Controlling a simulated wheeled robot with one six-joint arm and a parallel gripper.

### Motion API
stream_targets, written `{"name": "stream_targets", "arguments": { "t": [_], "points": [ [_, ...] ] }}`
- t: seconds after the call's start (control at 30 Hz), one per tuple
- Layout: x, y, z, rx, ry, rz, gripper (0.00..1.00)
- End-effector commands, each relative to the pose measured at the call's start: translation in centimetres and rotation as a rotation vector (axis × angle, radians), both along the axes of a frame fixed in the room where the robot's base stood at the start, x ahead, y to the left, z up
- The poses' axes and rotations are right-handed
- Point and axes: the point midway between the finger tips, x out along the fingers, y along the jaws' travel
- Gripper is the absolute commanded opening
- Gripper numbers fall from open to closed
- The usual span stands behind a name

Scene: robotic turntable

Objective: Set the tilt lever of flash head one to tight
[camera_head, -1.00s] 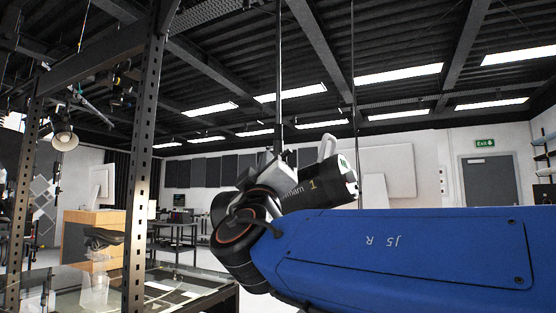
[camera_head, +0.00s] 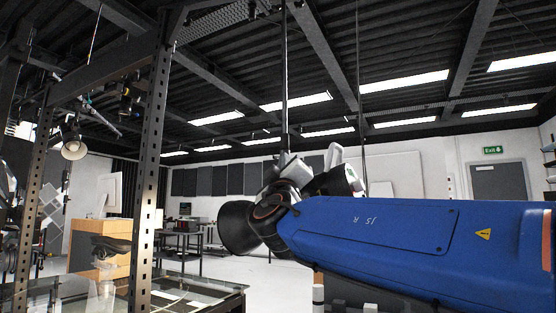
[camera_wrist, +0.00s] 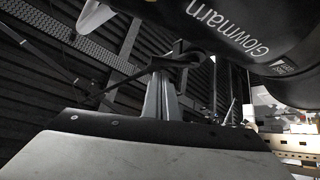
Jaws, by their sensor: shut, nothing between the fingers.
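Flash head one (camera_head: 338,181) is a black cylinder, in the head view partly hidden behind my blue arm. In the wrist view its black body (camera_wrist: 235,28) fills the top right, with pale "Glowmarn" lettering. A dark lever-like part (camera_wrist: 182,60) shows below the body in the wrist view; I cannot tell which way it is set. My gripper (camera_wrist: 163,92) points up toward this part, its grey fingers together and empty. Its tips overlap the dark part in the picture; contact is unclear. In the head view the gripper is not clearly distinguishable from the parts around the flash head.
A dark perforated steel post (camera_head: 150,170) stands left of my arm. Behind it are a glass-topped table (camera_head: 190,293) and a wooden cabinet (camera_head: 98,243). A lamp (camera_head: 73,146) hangs at the upper left. Open floor lies beyond the arm, with a grey door at the far right.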

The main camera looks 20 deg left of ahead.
Motion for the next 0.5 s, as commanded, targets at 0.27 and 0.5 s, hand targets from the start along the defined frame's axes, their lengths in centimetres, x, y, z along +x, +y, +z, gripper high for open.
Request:
{"name": "stream_targets", "arguments": {
  "t": [0.27,0.5],
  "points": [
    [0.52,-0.35,-0.28,0.002,0.001,0.001,0.00],
    [0.63,-0.44,-0.43,0.001,0.000,0.001,0.00]
  ]
}}
